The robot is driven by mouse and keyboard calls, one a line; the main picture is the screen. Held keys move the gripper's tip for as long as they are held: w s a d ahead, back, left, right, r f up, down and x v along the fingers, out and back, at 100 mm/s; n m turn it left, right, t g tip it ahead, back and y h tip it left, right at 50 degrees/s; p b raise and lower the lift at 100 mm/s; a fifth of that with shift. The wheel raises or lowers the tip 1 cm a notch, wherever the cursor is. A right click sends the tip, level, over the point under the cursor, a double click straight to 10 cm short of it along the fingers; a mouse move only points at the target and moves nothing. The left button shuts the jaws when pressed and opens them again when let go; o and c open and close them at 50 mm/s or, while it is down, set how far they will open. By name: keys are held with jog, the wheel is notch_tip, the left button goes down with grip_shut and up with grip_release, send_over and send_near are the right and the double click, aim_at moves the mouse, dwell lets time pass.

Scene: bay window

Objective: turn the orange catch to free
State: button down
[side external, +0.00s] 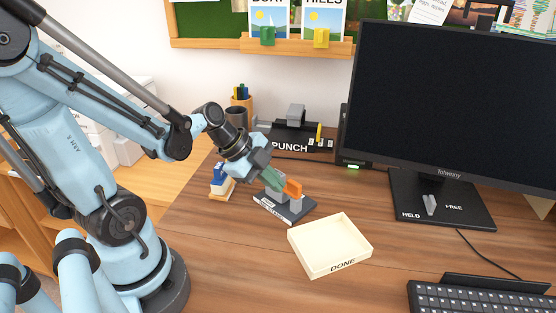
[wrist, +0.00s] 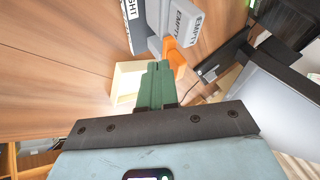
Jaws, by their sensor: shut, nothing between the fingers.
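The orange catch (side external: 293,188) sits on a grey block on a dark base (side external: 298,211) with a white label at its front edge. It also shows in the wrist view (wrist: 174,52), just beyond the fingertips and partly hidden by them. My gripper (side external: 280,184) has green fingers, shut and empty, reaching down from the left to beside the orange catch. In the wrist view the shut fingers (wrist: 157,66) overlap the catch; I cannot tell whether they touch it. The grey block (wrist: 184,22) there reads EMPTY.
A cream tray marked DONE (side external: 356,266) lies in front. A monitor (side external: 455,100) stands at right; its base carries HELD and FREE labels around a grey lever (side external: 431,204). A black punch (side external: 300,140) stands behind, a blue-topped object (side external: 219,181) left. A keyboard (side external: 480,297) is front right.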

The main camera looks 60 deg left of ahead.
jog(key=shift+w+a, duration=0.1)
jog(key=shift+w, duration=0.25)
jog(key=shift+w+a+m+g+h, duration=0.2)
jog(key=shift+m+h, duration=0.1)
jog(key=shift+m, duration=0.25)
jog(key=shift+w+a+m+g+h, duration=0.15)
jog(key=shift+m+h, duration=0.15)
jog(key=shift+m, duration=0.25)
jog(key=m, duration=0.1)
jog(key=m+g+h, duration=0.1)
jog(key=m, duration=0.1)
jog(key=m+g+h, duration=0.1)
jog(key=m, duration=0.1)
jog(key=shift+w+a+g, duration=0.25)
jog(key=shift+w, duration=0.05)
jog(key=shift+s+d, duration=0.1)
dwell(0.5)
